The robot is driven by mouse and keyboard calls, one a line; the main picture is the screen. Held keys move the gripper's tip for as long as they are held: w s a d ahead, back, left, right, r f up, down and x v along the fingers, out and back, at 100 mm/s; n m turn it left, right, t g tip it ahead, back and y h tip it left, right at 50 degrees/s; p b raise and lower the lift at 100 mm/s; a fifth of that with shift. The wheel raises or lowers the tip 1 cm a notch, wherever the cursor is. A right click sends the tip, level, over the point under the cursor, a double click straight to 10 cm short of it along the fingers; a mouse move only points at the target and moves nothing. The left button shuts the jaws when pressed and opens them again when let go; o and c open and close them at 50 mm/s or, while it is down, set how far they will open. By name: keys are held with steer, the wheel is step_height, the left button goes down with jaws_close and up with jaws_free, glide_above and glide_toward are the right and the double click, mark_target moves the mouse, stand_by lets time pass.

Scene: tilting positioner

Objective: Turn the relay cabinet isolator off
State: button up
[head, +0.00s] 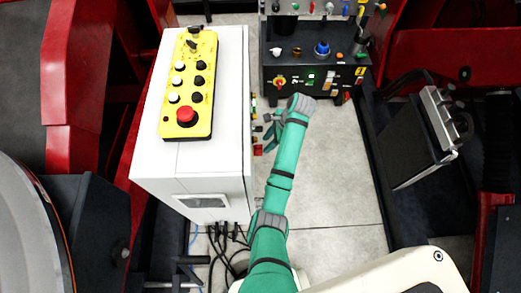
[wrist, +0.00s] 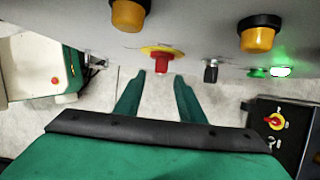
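My gripper (head: 271,130) is beside the right face of the white cabinet (head: 218,130), its fingers pointing at that face. In the wrist view the gripper (wrist: 161,77) is open, with two green fingers apart and nothing between them. A red knob on a yellow plate (wrist: 162,60) is on the grey panel just ahead of the fingertips; I see no contact. A second red-and-yellow rotary switch (wrist: 275,121) is on a black box at the lower right. The head view shows it on the black unit's front (head: 280,82). No readable label tells which is the relay cabinet isolator.
The grey panel also carries amber lamps (wrist: 257,38), a black selector (wrist: 211,72) and a lit green lamp (wrist: 281,71). A yellow pendant box (head: 188,85) lies on the cabinet top. Red machine frames stand at both sides. Floor (head: 335,180) right of my arm is clear.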

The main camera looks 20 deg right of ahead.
mark_target(261, 151)
steer(key=x, duration=0.7)
steer(key=shift+w+r, duration=0.1)
steer(key=shift+w, duration=0.05)
steer(key=shift+f, duration=0.5)
steer(key=shift+a+f, duration=0.1)
steer(key=shift+a, duration=0.25)
steer(key=shift+d, duration=0.15)
jaws_close()
